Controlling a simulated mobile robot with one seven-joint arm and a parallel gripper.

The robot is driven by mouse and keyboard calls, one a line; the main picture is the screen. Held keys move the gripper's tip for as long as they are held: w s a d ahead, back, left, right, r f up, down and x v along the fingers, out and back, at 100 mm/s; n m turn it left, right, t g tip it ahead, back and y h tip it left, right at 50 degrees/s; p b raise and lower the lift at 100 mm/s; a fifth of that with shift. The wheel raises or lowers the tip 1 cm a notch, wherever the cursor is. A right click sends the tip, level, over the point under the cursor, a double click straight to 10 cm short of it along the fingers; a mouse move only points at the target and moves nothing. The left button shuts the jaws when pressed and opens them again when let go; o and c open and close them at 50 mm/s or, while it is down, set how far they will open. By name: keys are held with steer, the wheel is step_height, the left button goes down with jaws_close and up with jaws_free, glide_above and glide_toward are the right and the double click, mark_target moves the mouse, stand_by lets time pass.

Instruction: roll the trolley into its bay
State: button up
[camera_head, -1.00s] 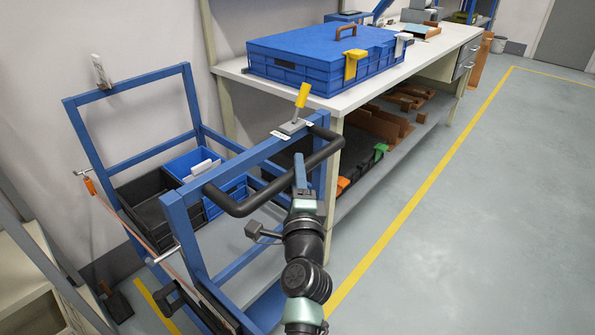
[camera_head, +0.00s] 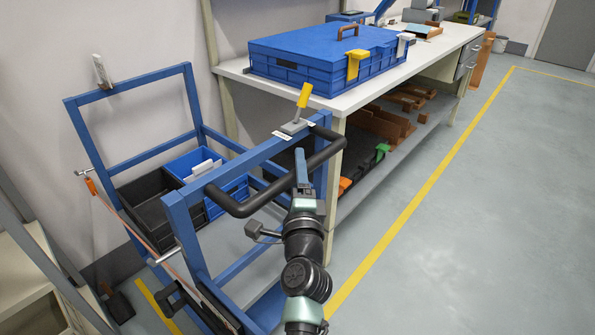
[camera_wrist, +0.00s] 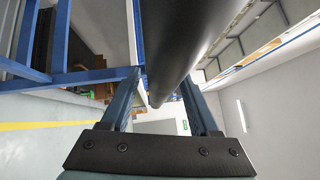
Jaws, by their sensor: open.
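The trolley has a blue tube frame (camera_head: 180,204) and a black handle bar (camera_head: 277,186) on its near end. It stands between the wall and the workbench, with a black bin (camera_head: 147,205) and a blue bin (camera_head: 194,165) on it. My gripper (camera_head: 301,160) is at the handle, towards its right part. In the wrist view my gripper (camera_wrist: 165,90) is open, and the handle (camera_wrist: 180,40) passes between and above its two fingers. I cannot tell whether a finger touches the bar. A yellow-gripped lever (camera_head: 303,96) sits on the top rail. The bay's bounds are not clear.
The workbench (camera_head: 348,103) with a blue crate (camera_head: 327,64) on top stands close on the trolley's right. A shelf unit (camera_head: 32,240) is at the left. A yellow floor line (camera_head: 420,195) runs along the bench; the floor to its right is clear.

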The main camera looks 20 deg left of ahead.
steer(key=shift+f, duration=0.1)
steer(key=v, duration=1.3)
